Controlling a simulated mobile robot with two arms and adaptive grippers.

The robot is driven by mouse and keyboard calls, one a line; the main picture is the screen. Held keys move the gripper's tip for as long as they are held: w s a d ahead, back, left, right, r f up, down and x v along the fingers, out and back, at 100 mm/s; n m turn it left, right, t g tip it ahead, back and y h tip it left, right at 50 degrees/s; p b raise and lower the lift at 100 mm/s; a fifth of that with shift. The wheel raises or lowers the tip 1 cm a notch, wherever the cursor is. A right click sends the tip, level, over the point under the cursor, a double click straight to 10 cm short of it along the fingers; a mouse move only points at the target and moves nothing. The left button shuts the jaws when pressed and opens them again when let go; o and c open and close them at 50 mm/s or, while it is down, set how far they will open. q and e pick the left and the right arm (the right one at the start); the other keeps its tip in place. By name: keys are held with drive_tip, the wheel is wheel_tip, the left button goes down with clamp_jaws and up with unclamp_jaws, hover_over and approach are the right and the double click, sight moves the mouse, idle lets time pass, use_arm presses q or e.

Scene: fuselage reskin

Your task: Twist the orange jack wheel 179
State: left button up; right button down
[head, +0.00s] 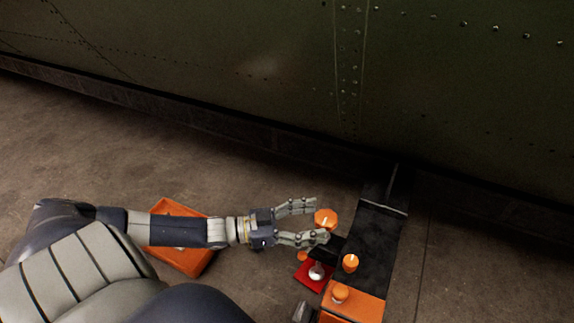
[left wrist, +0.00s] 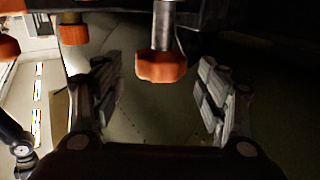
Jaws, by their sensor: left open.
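An orange jack wheel (head: 325,219) with a pale mark on top stands at the left side of a black stand. My left gripper (head: 314,220) reaches in from the left, open, with its fingers on either side of this wheel. In the left wrist view an orange wheel (left wrist: 161,67) on a metal shaft lies between the two spread fingers (left wrist: 160,92). Gaps show on both sides there, so the fingers look clear of it. My right gripper is not seen.
The black stand (head: 378,226) runs up to the dark green riveted fuselage (head: 220,55). A red plate (head: 312,279) with a silver knob lies beside it. An orange tray (head: 172,209) is on the floor under my left forearm.

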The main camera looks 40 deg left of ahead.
use_arm(q)
drive_tip(key=v, duration=0.8)
drive_tip(key=shift+d, duration=0.1)
